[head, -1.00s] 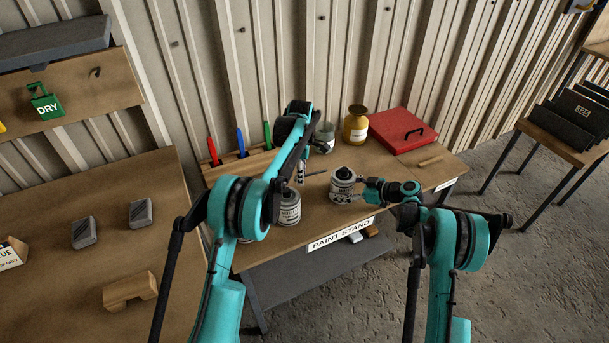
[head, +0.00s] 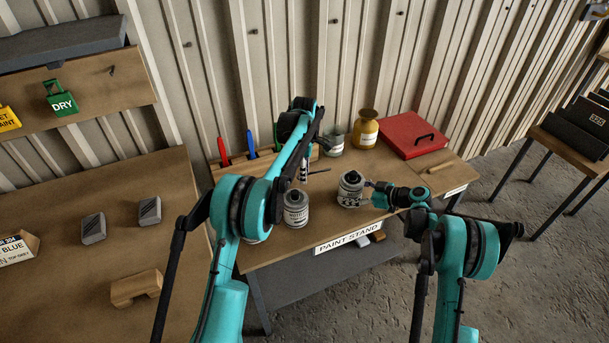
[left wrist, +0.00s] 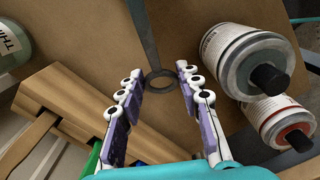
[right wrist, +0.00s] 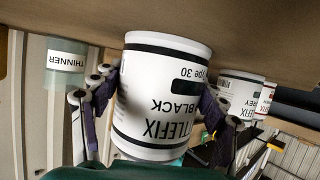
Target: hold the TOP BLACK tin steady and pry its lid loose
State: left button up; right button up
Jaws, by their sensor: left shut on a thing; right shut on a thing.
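The black tin (head: 350,190) stands on the paint stand, its label reading BLACK in the right wrist view (right wrist: 160,95). Its dark top faces up in the head view. My right gripper (head: 371,194) is shut around its side, with fingers on both sides of it (right wrist: 160,110). My left gripper (left wrist: 159,73) is shut on a dark flat tool with a ring end (left wrist: 160,80). The tool's thin dark shaft (head: 320,171) points right, toward the black tin, apart from it in the head view. My left arm partly hides the left gripper there.
A grey-labelled tin (head: 296,210) stands left of the black tin. A tin with a red ring (left wrist: 285,125) is mostly hidden in the head view. Behind are a thinner jar (head: 333,145), a yellow bottle (head: 366,132) and a red case (head: 408,136). A tool rack (left wrist: 60,115) lies near the left gripper.

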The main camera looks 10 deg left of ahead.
pick_arm(q)
jog(key=shift+r, duration=2.35)
pick_arm(e)
jog(key=o, duration=1.8)
jog(key=shift+d, duration=0.1)
